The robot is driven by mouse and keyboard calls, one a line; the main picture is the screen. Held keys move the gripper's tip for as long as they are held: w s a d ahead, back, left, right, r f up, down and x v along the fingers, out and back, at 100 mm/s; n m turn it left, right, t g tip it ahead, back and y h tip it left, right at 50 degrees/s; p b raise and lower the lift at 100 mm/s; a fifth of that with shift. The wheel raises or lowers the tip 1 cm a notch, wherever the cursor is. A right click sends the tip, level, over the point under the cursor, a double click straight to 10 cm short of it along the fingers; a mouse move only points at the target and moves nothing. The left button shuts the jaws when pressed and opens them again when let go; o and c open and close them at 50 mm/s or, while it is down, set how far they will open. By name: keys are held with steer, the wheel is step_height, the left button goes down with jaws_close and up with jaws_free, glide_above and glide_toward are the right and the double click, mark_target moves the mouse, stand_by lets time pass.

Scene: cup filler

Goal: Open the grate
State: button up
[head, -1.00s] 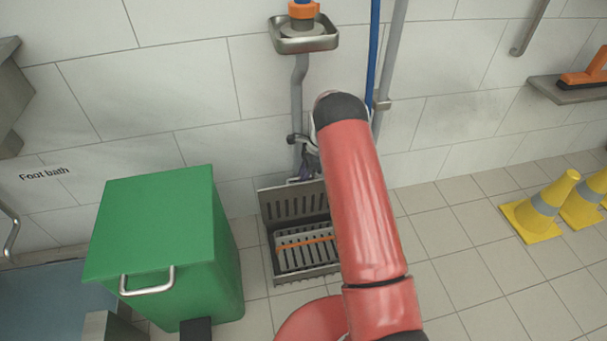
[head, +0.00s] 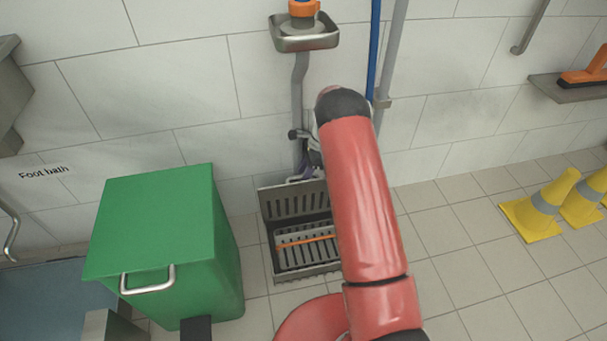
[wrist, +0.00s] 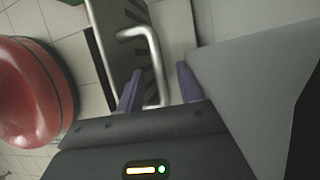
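The grate (head: 283,206) is a grey slotted metal panel on the floor by the wall. It stands raised at the back of a low drain frame (head: 277,270). In the wrist view, part of a dark slotted surface (wrist: 124,25) shows beside a bent metal handle (wrist: 152,52). My gripper (wrist: 160,70) has two purple fingers set apart, with the handle's bar between their tips and a visible gap. In the head view, my gripper (head: 306,172) is at the grate's top edge, mostly hidden by my red arm, which also covers the grate's right side.
A slotted tray with an orange bar (head: 305,240) sits in the drain frame. A green bin (head: 165,235) stands close on the left. A blue pipe (head: 372,50) runs down the wall behind.

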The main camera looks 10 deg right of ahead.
steer(key=v, duration=0.6)
steer(key=shift+r, duration=0.15)
